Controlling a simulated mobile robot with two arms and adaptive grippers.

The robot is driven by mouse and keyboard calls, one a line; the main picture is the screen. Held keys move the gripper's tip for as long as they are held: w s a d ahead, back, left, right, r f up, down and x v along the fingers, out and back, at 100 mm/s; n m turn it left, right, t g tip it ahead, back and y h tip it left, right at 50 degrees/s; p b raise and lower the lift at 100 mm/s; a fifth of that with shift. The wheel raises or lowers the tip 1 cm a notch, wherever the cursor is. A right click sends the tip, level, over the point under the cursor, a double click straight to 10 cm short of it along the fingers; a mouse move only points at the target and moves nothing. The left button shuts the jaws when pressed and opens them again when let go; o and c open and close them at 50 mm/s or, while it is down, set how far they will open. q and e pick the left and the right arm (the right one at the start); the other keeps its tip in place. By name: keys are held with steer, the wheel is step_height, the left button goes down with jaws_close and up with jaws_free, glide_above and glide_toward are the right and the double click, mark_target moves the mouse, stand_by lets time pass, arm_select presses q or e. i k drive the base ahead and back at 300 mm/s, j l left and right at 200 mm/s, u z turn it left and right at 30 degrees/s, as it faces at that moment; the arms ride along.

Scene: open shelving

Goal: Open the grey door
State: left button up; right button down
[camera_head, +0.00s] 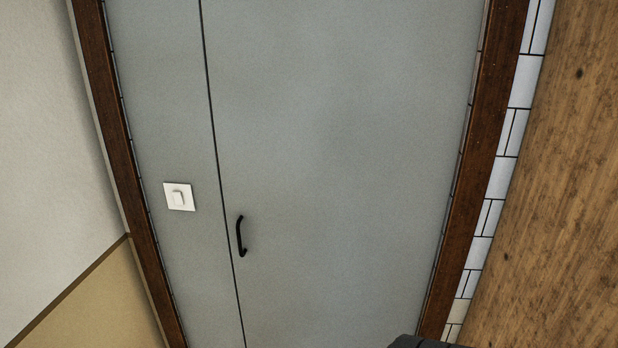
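The grey door (345,150) fills the middle of the head view and looks shut, its left edge meeting a narrow grey panel (165,110) along a thin dark seam. A black bar handle (241,237) is fixed upright on the door close to that seam. Neither gripper can be made out. A small dark shape, which may be part of my own arm, shows at the bottom edge, right of centre. Nothing touches the handle. The bottom of the door is out of view.
A white switch plate (179,196) sits on the narrow grey panel. Dark wood frame posts stand left (118,140) and right (487,120). White tiles (500,178) and a wooden surface (560,190) lie right. A cream and tan wall (50,120) is at left.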

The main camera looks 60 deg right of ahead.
mark_target(339, 125)
steer(key=z, duration=1.75)
